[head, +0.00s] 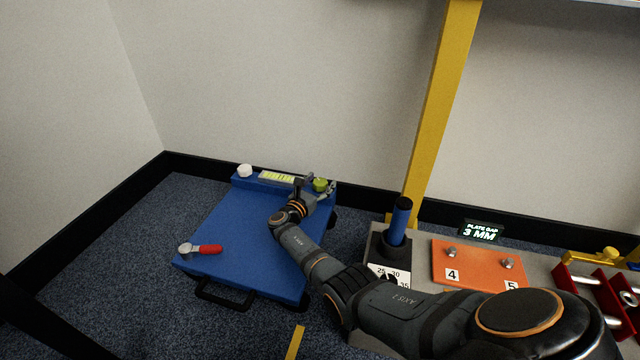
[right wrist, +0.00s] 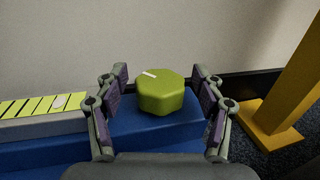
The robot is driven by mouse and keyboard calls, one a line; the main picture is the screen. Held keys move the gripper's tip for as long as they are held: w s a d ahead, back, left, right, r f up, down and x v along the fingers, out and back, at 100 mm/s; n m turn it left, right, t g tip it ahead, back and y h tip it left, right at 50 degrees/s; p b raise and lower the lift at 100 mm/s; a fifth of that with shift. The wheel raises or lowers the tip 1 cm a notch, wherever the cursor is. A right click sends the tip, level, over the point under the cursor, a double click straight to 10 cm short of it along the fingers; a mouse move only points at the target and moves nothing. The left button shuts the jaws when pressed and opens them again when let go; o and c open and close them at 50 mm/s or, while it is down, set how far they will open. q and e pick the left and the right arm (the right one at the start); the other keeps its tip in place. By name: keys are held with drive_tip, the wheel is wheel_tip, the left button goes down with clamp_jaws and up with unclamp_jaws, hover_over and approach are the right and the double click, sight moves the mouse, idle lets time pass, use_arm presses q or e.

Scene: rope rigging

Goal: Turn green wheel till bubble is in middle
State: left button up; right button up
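The green wheel (right wrist: 161,94) is a faceted knob with a white mark on its top, at the right end of the blue block's raised back edge. It also shows in the head view (head: 320,185). The level vial (right wrist: 40,103) is yellow-green with dark lines, left of the wheel. A pale bubble (right wrist: 59,101) sits in its visible part; the vial's left end is cut off there. In the head view the vial (head: 278,177) is too small to read the bubble. My right gripper (right wrist: 163,86) is open, one finger on each side of the wheel, with gaps on both sides.
The blue platform (head: 235,235) stands on carpet and carries a white knob (head: 245,171) and a red-handled lever (head: 208,249). A yellow post (head: 440,110) rises to the right. A bench there holds a blue-handled tool (head: 399,220) and an orange plate (head: 475,265).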

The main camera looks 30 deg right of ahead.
sight(320, 181)
wheel_tip(320, 181, up, 10)
idle(0.6)
